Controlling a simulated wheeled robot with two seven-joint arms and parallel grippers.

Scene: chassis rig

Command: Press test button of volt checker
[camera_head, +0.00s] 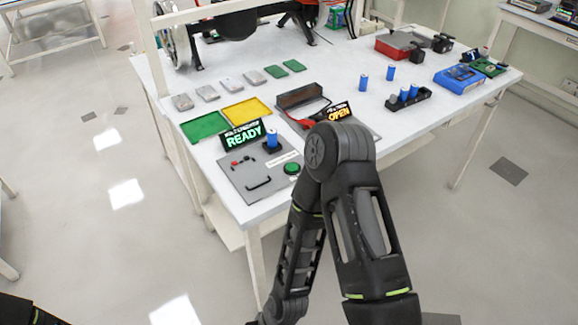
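The volt checker (236,179) is a grey panel on the front corner of the white table. A black sign (242,137) at its back reads READY in green letters. A round green button (291,168) sits at its right side. A blue cell (272,138) stands upright in a black holder on the panel. A black handle (258,184) and small red parts (240,161) are on its left half. My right arm's black links stand in front of the table, close to the button's right. Neither gripper shows; only a dark piece of my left arm is at the bottom left.
A second station with an OPEN sign (338,112) lies behind my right arm and is partly hidden. Green (204,127) and yellow (246,111) trays lie behind the checker. Several blue cells (363,83) and a red box (393,47) are farther right. Floor is clear at left.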

